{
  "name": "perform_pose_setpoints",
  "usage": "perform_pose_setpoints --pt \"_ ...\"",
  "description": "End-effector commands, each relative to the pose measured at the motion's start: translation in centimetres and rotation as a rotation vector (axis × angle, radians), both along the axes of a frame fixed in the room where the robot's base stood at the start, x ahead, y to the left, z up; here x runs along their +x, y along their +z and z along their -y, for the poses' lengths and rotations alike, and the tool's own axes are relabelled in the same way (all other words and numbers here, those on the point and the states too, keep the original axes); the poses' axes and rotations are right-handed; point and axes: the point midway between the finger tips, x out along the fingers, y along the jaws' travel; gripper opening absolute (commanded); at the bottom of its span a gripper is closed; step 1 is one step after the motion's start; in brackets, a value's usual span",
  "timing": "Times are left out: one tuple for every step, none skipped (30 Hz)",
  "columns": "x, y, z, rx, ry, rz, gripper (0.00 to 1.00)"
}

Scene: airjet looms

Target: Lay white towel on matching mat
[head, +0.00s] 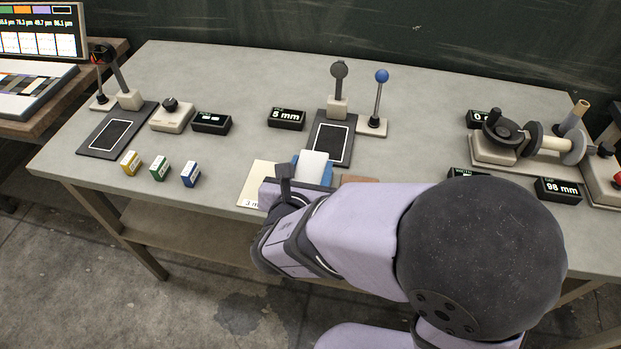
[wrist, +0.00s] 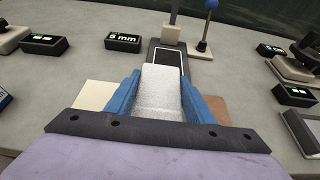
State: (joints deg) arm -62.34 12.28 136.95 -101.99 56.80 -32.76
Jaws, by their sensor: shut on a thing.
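A white towel (wrist: 161,92), a pale block-like piece, is held between the blue fingers of my gripper (wrist: 162,78). In the head view the towel (head: 312,163) shows at the tip of my gripper (head: 314,170), near the table's front edge. A cream mat (wrist: 94,96) lies to the left of the fingers; it also shows in the head view (head: 258,178), with a partly hidden label. A brown mat (wrist: 217,107) lies to the right, mostly hidden by my arm in the head view. I cannot tell whether the towel touches the table.
A dark pad with a white outline (head: 333,140) lies behind the towel, with a blue-knobbed lever (head: 380,98) and a 5 mm display (head: 286,118) beside it. Small yellow, green and blue boxes (head: 160,169) stand left. A winding device (head: 520,140) stands right.

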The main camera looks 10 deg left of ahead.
Motion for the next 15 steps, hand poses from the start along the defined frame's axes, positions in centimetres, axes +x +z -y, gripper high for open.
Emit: perform_pose_setpoints --pt "0.0 -0.2 0.0 -0.002 0.001 0.000 0.22" --pt "0.0 -0.5 0.0 -0.002 0.001 -0.001 0.22" --pt "0.0 -0.9 0.0 -0.004 0.002 -0.001 0.22" --pt "0.0 -1.3 0.0 -0.004 0.002 -0.002 0.22" --pt "0.0 -1.7 0.0 -0.004 0.001 -0.003 0.22" --pt "0.0 -2.2 0.0 -0.005 0.001 -0.003 0.22" --pt "0.0 -2.6 0.0 -0.005 0.001 -0.002 0.22" --pt "0.0 -2.9 0.0 -0.006 0.001 -0.002 0.22" --pt "0.0 -3.2 0.0 -0.003 0.000 -0.001 0.22" --pt "0.0 -3.5 0.0 -0.003 0.000 -0.001 0.22" --pt "0.0 -3.6 0.0 -0.003 0.000 -0.001 0.22" --pt "0.0 -3.7 0.0 -0.003 0.001 0.000 0.22" --pt "0.0 -3.7 0.0 -0.002 0.001 0.000 0.22" --pt "0.0 -3.7 0.0 -0.001 0.001 0.000 0.22" --pt "0.0 -3.7 0.0 0.000 0.001 0.000 0.22"
